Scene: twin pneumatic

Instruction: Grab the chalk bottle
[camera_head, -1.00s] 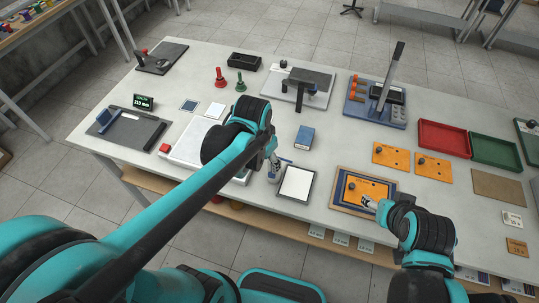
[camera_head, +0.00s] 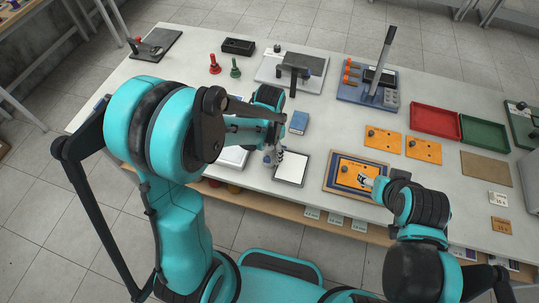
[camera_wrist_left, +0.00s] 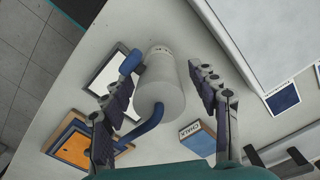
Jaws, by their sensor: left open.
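The chalk bottle (camera_wrist_left: 160,90) is a pale grey-white cylinder with blue parts beside it in the left wrist view. It stands between the two spread fingers of my left gripper (camera_wrist_left: 160,76), with a visible gap to the right finger. Whether the left finger touches the blue part I cannot tell. In the head view the bottle (camera_head: 268,158) is small and partly hidden by my left gripper (camera_head: 279,154). My right gripper (camera_head: 366,180) hangs over the orange plate at the front of the table; its opening is too small to judge.
A white-faced panel with a dark frame (camera_head: 290,168) lies right of the bottle. A blue box (camera_head: 299,122) stands behind it; its label seems to read CHALK in the left wrist view (camera_wrist_left: 197,138). A framed orange plate (camera_head: 348,172) lies further right. Red (camera_head: 436,119) and green trays are far right.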

